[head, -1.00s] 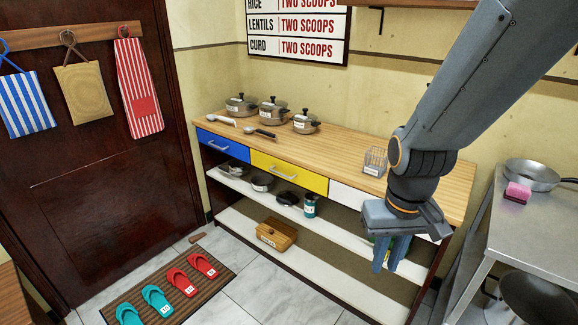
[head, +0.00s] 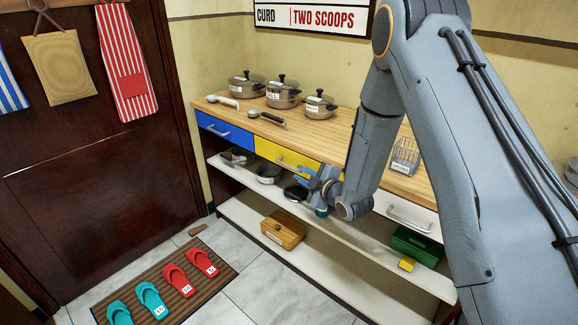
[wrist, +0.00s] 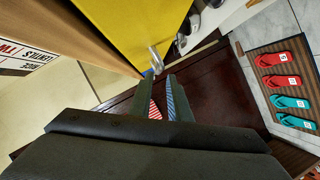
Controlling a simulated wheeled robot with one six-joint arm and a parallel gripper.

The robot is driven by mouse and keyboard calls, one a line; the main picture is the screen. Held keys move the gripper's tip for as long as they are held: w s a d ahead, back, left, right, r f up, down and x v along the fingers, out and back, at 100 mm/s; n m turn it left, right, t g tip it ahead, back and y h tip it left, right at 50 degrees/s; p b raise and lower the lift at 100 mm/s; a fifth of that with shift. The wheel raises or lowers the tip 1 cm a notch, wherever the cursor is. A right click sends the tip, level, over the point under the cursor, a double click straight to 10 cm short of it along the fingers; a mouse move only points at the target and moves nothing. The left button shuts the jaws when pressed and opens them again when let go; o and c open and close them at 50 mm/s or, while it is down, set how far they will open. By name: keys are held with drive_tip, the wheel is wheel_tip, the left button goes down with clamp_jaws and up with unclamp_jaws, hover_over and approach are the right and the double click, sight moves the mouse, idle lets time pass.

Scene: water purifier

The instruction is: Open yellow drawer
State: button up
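The yellow drawer (head: 264,151) sits in the counter's front between the blue and white drawers and looks shut, its front flush. Its silver handle (head: 290,162) runs across the front, its right part near my gripper. My gripper (head: 303,179) is in front of the drawer's right half. In the wrist view the yellow drawer front (wrist: 120,30) fills the top middle, and the handle (wrist: 155,57) lies just beyond my fingertips (wrist: 160,78). The fingers are apart with a gap and nothing held between them. I cannot tell whether a finger touches the handle.
The blue drawer (head: 224,131) is to the left and the white drawer (head: 408,214) to the right. Pots (head: 283,95) and a wire basket (head: 405,156) stand on the counter. The shelf below holds pans (head: 268,174). Slippers (head: 150,299) lie on the floor mat.

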sight(291, 168)
drive_tip(key=x, duration=0.8)
drive_tip(key=shift+w+a, duration=0.1)
drive_tip(key=shift+a, duration=0.25)
drive_tip(key=shift+c, duration=0.4)
clamp_jaws()
